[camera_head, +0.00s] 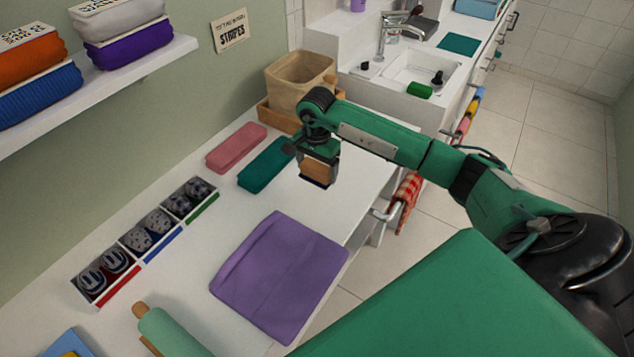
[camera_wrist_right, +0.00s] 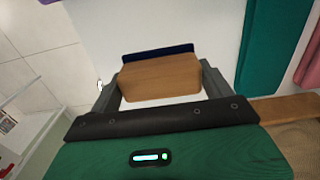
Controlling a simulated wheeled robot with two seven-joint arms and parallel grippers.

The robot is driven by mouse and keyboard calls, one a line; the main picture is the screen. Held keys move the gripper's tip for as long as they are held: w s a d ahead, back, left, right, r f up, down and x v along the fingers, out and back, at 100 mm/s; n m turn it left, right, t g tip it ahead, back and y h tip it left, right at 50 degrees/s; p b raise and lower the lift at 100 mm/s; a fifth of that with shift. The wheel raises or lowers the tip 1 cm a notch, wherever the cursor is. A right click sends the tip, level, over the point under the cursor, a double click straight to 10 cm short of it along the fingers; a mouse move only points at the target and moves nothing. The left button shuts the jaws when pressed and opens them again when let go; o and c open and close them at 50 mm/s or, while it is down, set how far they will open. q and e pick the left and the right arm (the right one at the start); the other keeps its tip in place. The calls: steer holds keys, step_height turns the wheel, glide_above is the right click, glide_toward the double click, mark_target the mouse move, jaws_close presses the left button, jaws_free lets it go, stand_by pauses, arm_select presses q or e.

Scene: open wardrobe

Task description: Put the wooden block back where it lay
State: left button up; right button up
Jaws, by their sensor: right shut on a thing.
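The wooden block (camera_head: 317,171) is brown with a dark blue face along one side. My right gripper (camera_head: 318,178) is shut on it, above the white counter to the right of the teal folded cloth. In the right wrist view the block (camera_wrist_right: 160,76) sits between the two grey fingers of the gripper (camera_wrist_right: 160,82), its dark blue face at the far side. The gap between block and counter is hard to judge. My left gripper is not in view.
The white counter (camera_head: 182,305) bears a purple cloth (camera_head: 280,275), pink (camera_head: 236,147) and teal (camera_head: 266,165) folded cloths, a sock box with several compartments (camera_head: 145,237), and a tan basket (camera_head: 298,85). A green roll (camera_head: 172,332) lies at the front. Bare counter lies between purple and teal cloths.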

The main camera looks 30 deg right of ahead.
mark_target(316, 175)
step_height(316, 175, down, 3)
steer(key=shift+f, duration=0.1)
step_height(316, 175, down, 4)
steer(key=shift+f+p, duration=0.2)
steer(key=shift+p, duration=0.5)
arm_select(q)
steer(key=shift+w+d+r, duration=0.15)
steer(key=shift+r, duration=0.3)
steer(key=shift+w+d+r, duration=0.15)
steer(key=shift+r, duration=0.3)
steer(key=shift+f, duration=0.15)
arm_select(e)
steer(key=shift+f, duration=0.1)
steer(key=o, duration=0.5)
steer(key=shift+f, duration=0.1)
steer(key=o, duration=0.4)
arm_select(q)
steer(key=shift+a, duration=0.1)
